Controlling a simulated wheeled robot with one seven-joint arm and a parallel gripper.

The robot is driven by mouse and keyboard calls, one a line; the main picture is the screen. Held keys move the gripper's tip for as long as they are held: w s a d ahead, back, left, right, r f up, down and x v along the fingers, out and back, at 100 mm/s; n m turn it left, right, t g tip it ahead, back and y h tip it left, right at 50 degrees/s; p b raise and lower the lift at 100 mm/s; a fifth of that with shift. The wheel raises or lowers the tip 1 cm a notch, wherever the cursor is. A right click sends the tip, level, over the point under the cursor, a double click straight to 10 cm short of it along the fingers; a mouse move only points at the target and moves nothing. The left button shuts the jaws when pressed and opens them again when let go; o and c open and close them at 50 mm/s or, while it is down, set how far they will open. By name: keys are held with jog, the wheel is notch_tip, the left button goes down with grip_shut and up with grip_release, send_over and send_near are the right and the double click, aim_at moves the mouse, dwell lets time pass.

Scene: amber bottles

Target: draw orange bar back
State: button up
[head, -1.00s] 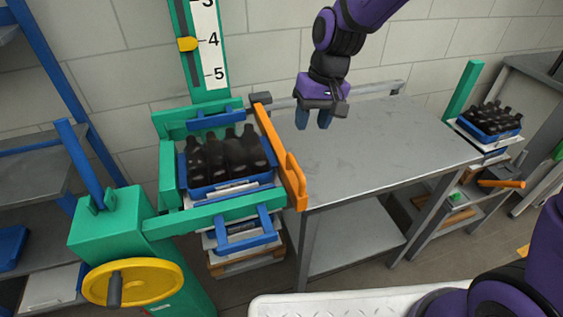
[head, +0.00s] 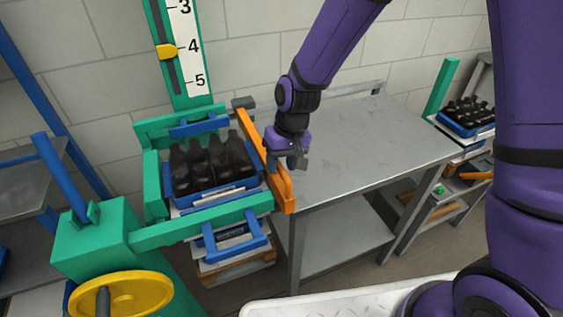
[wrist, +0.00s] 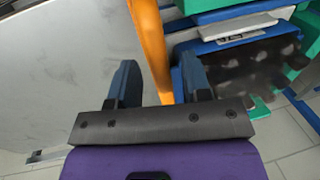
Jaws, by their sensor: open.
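The orange bar (head: 283,188) runs along the right side of the green frame that surrounds the crate of amber bottles. My gripper (head: 285,163) is at the bar's near half, pointing down, with its fingers beside or over it. In the wrist view the orange bar (wrist: 150,38) passes between the two spread fingers of my gripper (wrist: 158,78), nearer the right finger. The gripper is open and not closed on the bar. My gripper partly hides the bar in the head view, and I cannot tell how deep the fingers reach.
A blue crate of dark bottles (head: 213,168) sits inside the green frame (head: 205,222). A grey table (head: 365,145) lies right of the bar, its top clear. A yellow handwheel (head: 120,297) is at lower left. Another bottle crate (head: 466,120) stands at far right.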

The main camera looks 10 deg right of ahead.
jog(key=shift+f, duration=0.1)
grip_shut()
jog(key=w+d, duration=0.5)
jog(key=d, duration=1.4)
jog(key=w+d, duration=0.6)
jog(key=d, duration=1.4)
jog(key=w+d, duration=0.6)
jog(key=d, duration=1.4)
jog(key=shift+d, duration=0.2)
grip_release()
jog(key=shift+d, duration=0.1)
notch_tip(320, 180, up, 11)
jog(key=d, duration=0.2)
jog(key=shift+w+f, duration=0.15)
jog(key=shift+w, duration=0.2)
